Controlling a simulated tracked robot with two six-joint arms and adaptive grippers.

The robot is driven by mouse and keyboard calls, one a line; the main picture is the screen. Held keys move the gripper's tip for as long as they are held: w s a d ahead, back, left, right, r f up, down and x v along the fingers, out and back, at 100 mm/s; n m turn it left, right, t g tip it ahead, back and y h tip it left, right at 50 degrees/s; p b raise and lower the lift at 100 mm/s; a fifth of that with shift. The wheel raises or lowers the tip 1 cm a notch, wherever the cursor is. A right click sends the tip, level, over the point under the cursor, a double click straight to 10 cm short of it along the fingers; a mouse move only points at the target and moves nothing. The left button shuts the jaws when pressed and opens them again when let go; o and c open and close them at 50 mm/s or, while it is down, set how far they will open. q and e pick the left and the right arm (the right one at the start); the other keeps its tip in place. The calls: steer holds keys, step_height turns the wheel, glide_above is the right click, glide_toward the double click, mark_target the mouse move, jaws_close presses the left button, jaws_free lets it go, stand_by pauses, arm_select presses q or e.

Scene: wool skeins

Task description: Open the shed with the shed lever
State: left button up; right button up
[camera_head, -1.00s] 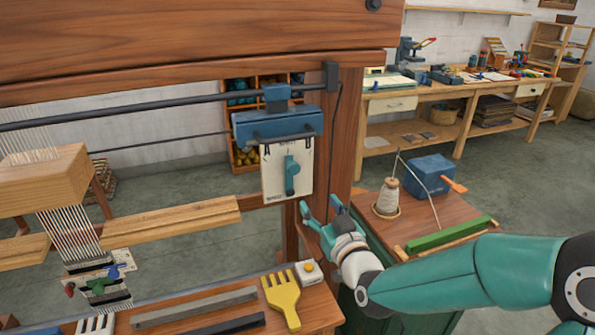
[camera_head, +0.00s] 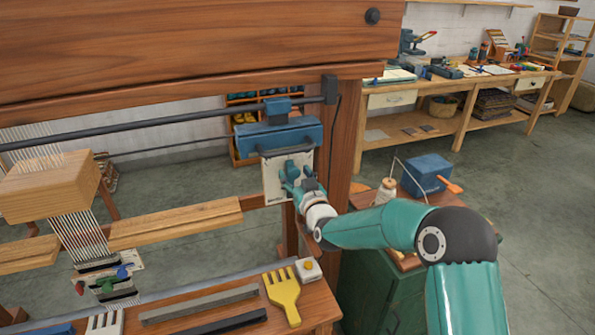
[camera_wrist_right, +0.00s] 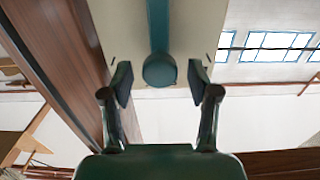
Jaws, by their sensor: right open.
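The shed lever (camera_wrist_right: 158,60) is a teal bar with a round knob on a pale plate (camera_head: 272,180). The plate hangs under a blue housing (camera_head: 285,136) on the loom's dark rail. My right gripper (camera_head: 297,176) is in front of the plate in the head view and hides most of the lever. In the right wrist view my right gripper (camera_wrist_right: 160,88) is open, with one finger on each side of the lever's knob. Gaps show between the knob and both fingers. My left gripper is not in view.
The loom's wooden post (camera_head: 344,130) stands just right of the plate. A yellow comb (camera_head: 282,292) and grey bars lie on the bench below. A green cabinet with a thread cone (camera_head: 386,190) and blue box (camera_head: 427,174) stands to the right.

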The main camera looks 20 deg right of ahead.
steer(key=shift+w, duration=0.15)
jaws_close()
steer(key=shift+d, duration=0.2)
steer(key=shift+a, duration=0.15)
